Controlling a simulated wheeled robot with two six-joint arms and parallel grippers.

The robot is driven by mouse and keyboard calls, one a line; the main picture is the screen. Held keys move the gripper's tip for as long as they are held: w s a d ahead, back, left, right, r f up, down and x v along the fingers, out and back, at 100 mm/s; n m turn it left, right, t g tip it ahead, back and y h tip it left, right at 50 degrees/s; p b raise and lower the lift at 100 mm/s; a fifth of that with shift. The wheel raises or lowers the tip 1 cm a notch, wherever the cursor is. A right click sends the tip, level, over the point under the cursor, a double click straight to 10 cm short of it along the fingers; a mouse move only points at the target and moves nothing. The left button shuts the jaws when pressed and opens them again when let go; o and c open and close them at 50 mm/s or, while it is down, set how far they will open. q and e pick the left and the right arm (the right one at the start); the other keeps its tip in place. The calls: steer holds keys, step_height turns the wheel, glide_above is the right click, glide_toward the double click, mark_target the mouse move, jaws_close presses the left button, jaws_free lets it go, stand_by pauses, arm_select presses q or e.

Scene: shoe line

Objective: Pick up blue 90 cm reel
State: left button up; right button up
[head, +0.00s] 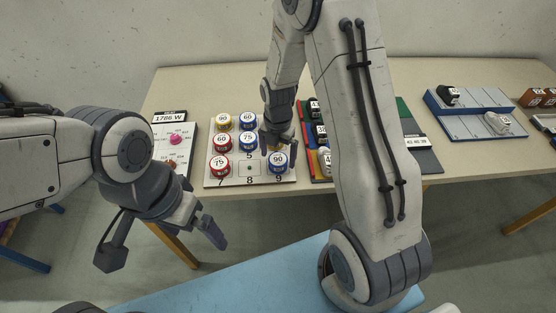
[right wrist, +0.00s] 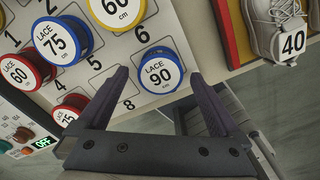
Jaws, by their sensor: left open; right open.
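The blue 90 cm reel (head: 277,162) sits on the white numbered board (head: 222,181) near its front right corner, by the number 9. In the right wrist view the blue 90 cm reel (right wrist: 160,71) lies face up just beyond the fingertips. My right gripper (head: 278,142) is open above and just behind the reel; in the right wrist view its fingers (right wrist: 163,88) are apart with nothing between them. My left gripper (head: 212,220) is open and empty in front of the table, away from the board.
Other reels share the board: blue 75 (head: 248,141), blue 60 (head: 248,120), red 60 (head: 222,142), red 75 (head: 219,166) and a yellow one (head: 223,121). A panel marked 1786 W (head: 169,117) stands left. A shoe tagged 40 (right wrist: 276,25) is close right.

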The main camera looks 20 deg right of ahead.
step_height(320, 180, down, 2)
steer(key=shift+f, duration=0.1)
steer(key=c, duration=1.4)
steer(key=shift+o, duration=0.2)
